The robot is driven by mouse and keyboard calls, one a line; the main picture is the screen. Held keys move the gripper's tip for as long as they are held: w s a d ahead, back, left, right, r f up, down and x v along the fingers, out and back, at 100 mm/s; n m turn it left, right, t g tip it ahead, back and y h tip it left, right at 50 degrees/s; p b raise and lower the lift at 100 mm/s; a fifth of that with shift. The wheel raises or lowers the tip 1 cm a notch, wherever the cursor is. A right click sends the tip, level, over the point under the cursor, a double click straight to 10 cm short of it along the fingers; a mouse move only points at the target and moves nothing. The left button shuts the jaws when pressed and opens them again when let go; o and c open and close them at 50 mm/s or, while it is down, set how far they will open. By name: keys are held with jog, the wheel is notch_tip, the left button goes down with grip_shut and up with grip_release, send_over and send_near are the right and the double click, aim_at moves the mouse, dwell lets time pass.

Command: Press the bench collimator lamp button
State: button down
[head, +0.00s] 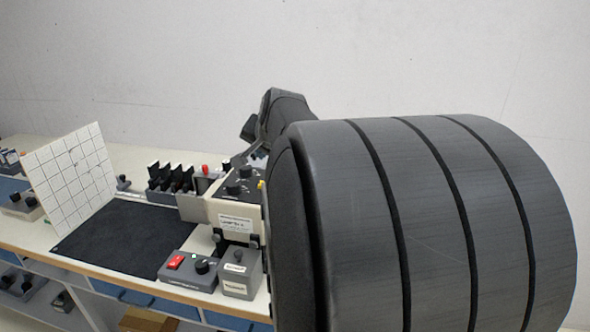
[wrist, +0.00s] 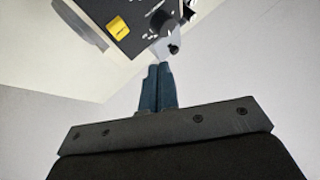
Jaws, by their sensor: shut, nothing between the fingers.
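In the wrist view my gripper (wrist: 158,72) is shut and empty, its two dark blue fingers side by side. Its tips point at the lower edge of a dark control panel (wrist: 130,12). The panel carries a square yellow button (wrist: 118,27) up and left of the tips and a black knob (wrist: 159,19) above them. A gap to the panel cannot be judged. In the head view a beige unit (head: 236,214) with a dark knobbed top stands on the bench, and a bit of yellow (head: 261,185) shows at its right edge. My arm hides the rest. No lamp-button lettering is readable.
A grey box with a red switch (head: 175,262) and a smaller grey box (head: 238,270) stand at the bench front. A black mat (head: 130,240), a white gridded board (head: 70,175) and a rack of black pieces (head: 170,178) lie left. The mat is clear.

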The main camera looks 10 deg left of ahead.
jog(key=shift+f, duration=2.7)
jog(key=shift+f, duration=0.4)
jog(key=shift+f, duration=0.4)
dwell(0.6)
jog(key=shift+r, duration=0.85)
jog(key=shift+r, duration=2.5)
